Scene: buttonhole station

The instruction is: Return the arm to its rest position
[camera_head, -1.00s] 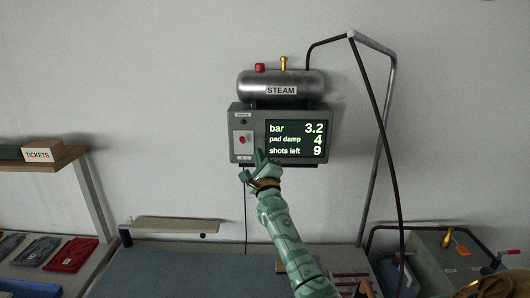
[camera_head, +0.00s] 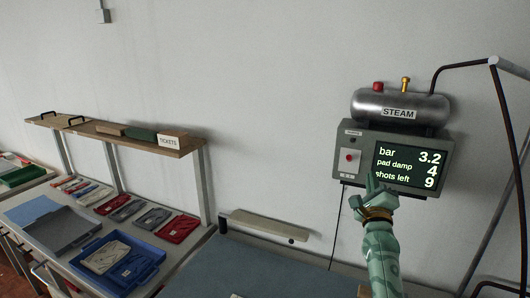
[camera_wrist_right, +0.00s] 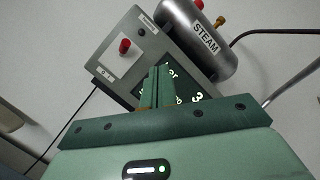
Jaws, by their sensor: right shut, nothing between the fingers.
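My right arm, green with a brass-coloured band at the wrist, reaches up in front of the steam unit at the right of the head view. Its gripper (camera_head: 372,185) is shut and empty, just below and in front of the control box (camera_head: 362,136). In the right wrist view the shut fingers (camera_wrist_right: 158,82) overlap the box's screen, with the red switch (camera_wrist_right: 125,46) on its pale plate to their upper left. I cannot tell whether the fingertips touch the box. My left gripper is not in view.
The steam tank (camera_head: 400,106) sits above the box, and a hose and pole (camera_head: 502,110) stand at the right. A shelf (camera_head: 125,138) with a tickets box (camera_head: 171,141) stands over folded garments and a blue tray (camera_head: 122,268) at the left.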

